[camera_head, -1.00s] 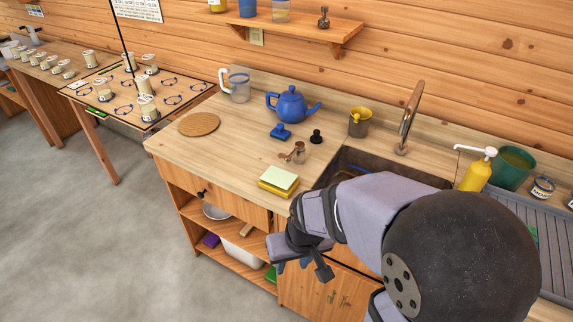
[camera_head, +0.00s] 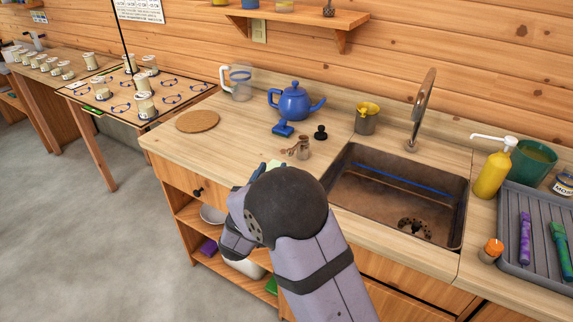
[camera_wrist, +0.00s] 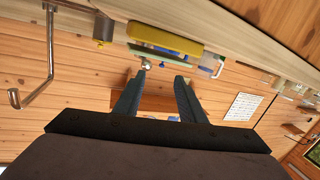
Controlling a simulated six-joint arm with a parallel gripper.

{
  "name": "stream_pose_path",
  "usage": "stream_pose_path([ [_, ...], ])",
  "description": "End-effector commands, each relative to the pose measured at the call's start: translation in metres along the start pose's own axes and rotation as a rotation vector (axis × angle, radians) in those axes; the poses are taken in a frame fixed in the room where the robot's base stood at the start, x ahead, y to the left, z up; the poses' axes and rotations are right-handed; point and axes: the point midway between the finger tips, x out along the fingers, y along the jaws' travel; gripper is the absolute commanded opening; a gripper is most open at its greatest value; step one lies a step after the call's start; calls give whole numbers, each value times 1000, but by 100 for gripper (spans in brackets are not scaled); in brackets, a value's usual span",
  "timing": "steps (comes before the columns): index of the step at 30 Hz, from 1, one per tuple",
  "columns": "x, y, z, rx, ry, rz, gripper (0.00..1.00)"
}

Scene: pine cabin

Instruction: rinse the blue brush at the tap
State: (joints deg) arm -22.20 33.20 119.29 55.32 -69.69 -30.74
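A small blue item (camera_head: 283,128), which may be the blue brush, lies on the counter in front of the blue teapot; its shape is too small to be sure. The metal tap (camera_head: 422,108) stands behind the brown sink (camera_head: 345,190) and also shows at the left of the wrist view (camera_wrist: 50,60). A thin blue strip (camera_head: 400,179) runs along the inside of the sink. My gripper (camera_wrist: 160,78) is open and empty in the wrist view.
A sponge (camera_wrist: 165,40) shows beyond my fingers. A soap bottle (camera_head: 491,172) and grey tray (camera_head: 508,225) are right of the sink.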

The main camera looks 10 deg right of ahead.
Motion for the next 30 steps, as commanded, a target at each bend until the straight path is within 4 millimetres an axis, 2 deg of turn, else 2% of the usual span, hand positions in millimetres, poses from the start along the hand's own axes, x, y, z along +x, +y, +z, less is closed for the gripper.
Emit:
stream_pose_path([
  [6,-3,17,4,-43,43,97,37],
  [14,3,19,3,-45,45,105,37],
  [30,63,25,0,-44,44,104,37],
])
